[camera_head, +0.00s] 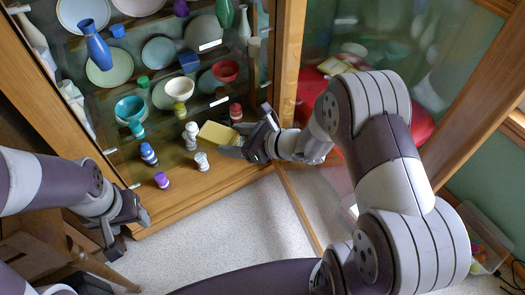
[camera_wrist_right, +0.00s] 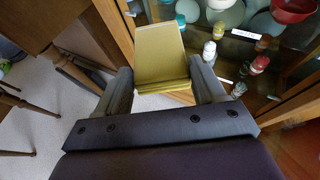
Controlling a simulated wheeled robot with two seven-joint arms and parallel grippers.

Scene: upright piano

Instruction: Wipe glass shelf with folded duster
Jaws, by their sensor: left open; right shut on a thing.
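The folded duster is a yellow layered pad (camera_head: 217,134), and it also shows in the right wrist view (camera_wrist_right: 161,56). My right gripper (camera_head: 240,147) is shut on it, with a finger on each side of its near end (camera_wrist_right: 163,90). The duster reaches out toward the cabinet, over the front of the lowest visible shelf. My left gripper (camera_head: 128,222) is open and empty at the lower left, outside the cabinet.
Small bottles (camera_head: 190,135) stand close to the duster, with a blue one (camera_head: 148,154) and a purple one (camera_head: 161,180) further left. Bowls, plates and vases fill the area behind. An open glass door (camera_head: 400,60) is at the right. A wooden stool (camera_head: 40,245) stands lower left.

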